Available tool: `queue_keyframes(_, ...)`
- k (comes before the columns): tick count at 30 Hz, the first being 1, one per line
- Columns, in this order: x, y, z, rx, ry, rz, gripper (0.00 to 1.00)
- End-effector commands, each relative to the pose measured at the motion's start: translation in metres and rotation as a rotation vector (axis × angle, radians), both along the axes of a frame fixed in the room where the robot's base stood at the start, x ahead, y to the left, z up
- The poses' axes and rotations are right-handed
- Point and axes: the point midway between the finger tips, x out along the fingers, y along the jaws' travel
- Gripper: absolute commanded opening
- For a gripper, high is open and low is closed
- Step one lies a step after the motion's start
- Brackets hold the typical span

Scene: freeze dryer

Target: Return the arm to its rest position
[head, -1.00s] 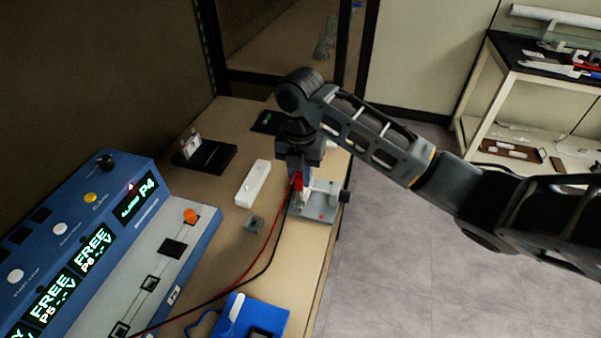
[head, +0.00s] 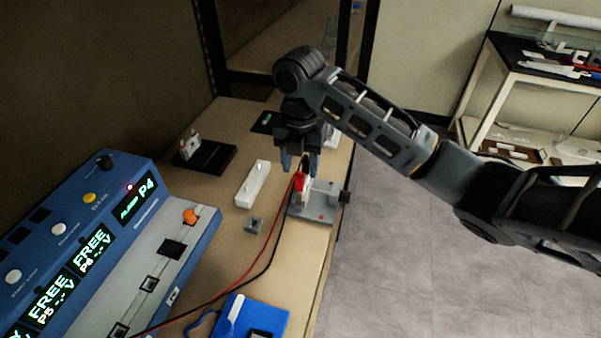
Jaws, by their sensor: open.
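My gripper (head: 300,164) points down above the bench, with its two fingers apart and nothing between them. Just below it, a red clip (head: 299,183) sits on a small grey fixture (head: 322,213) near the bench's right edge. My arm reaches in from the right side of the picture, bends at the top and drops to the gripper. The gripper is apart from the clip as far as I can see.
A blue control unit (head: 72,240) with lit displays stands at the left. Red and black cables run across the bench (head: 225,200). A white block (head: 253,184), a small grey block (head: 254,225), a black stand (head: 208,158) and a blue box (head: 262,318) lie on it. Open floor (head: 400,270) is at the right.

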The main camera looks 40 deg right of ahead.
Motion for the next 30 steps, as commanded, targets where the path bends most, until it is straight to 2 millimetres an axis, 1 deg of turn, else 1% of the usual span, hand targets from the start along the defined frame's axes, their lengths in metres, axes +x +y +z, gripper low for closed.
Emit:
queue_keyframes(1,0.001,0.000,0.008,-0.002,-0.003,0.003,0.52)
queue_keyframes(4,0.001,0.000,0.024,-0.002,-0.003,0.002,0.52)
queue_keyframes(9,0.000,0.000,0.039,-0.001,-0.001,0.002,0.52)
queue_keyframes(15,0.000,0.000,0.042,-0.001,0.001,0.001,0.52)
queue_keyframes(17,0.000,0.003,0.041,0.007,-0.004,-0.002,0.52)
queue_keyframes(18,0.001,0.008,0.039,0.018,-0.013,-0.007,0.52)
queue_keyframes(20,0.002,0.022,0.034,0.050,-0.034,-0.022,0.52)
queue_keyframes(23,0.007,0.060,0.023,0.145,-0.100,-0.079,0.52)
queue_keyframes(24,0.008,0.080,0.019,0.196,-0.131,-0.114,0.52)
queue_keyframes(26,0.009,0.109,0.013,0.279,-0.178,-0.176,0.52)
queue_keyframes(27,0.009,0.128,0.010,0.336,-0.206,-0.222,0.52)
queue_keyframes(29,0.009,0.153,0.006,0.419,-0.243,-0.295,0.52)
queue_keyframes(30,0.007,0.169,0.005,0.473,-0.266,-0.347,0.52)
